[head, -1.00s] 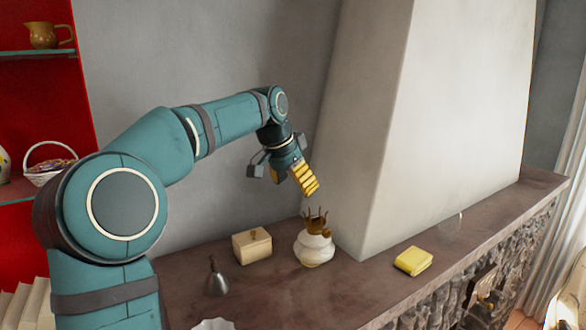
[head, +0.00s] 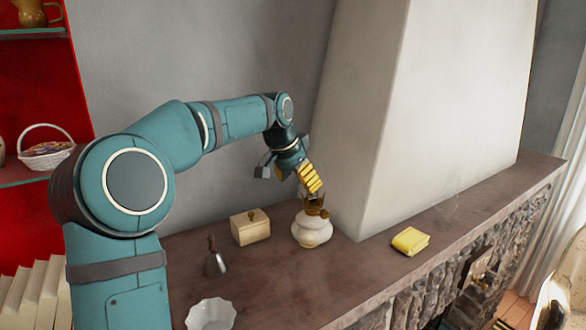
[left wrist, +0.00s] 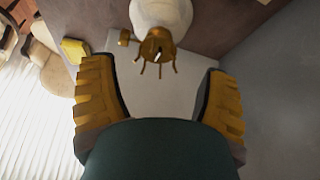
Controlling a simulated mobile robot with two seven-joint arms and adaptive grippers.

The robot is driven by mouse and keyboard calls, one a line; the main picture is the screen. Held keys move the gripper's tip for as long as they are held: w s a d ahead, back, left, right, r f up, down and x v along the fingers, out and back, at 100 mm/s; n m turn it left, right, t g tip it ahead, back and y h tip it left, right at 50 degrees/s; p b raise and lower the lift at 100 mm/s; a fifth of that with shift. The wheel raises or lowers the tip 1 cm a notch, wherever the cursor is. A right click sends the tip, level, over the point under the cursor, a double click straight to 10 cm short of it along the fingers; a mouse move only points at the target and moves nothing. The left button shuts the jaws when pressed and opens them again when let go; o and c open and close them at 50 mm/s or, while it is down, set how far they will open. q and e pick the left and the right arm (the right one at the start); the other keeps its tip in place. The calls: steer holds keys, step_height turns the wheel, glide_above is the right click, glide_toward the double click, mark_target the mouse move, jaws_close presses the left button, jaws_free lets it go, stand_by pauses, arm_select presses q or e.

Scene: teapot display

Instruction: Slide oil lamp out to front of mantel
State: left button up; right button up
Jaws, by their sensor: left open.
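The oil lamp (head: 312,230) has a round white body and a brass burner with prongs on top. It stands upright on the mantel (head: 290,285), beside the base of the pale chimney breast. My left gripper (head: 311,183) is just above and behind the burner in the head view, and its yellow finger pads overlap the lamp's top there. In the left wrist view the lamp (left wrist: 160,20) is at the top centre, beyond the two spread fingers of the left gripper (left wrist: 162,92). Nothing is between the fingers. My right gripper is in neither view.
A cream lidded box (head: 250,228) and a grey bell (head: 215,262) stand left of the lamp. A white fluted bowl (head: 210,314) is at the near left. A yellow folded item (head: 410,241) lies to the right. The mantel in front of the lamp is clear.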

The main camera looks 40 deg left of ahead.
mark_target(307, 204)
arm_select(q)
steer(key=x, duration=0.7)
steer(key=shift+f, duration=0.1)
jaws_close()
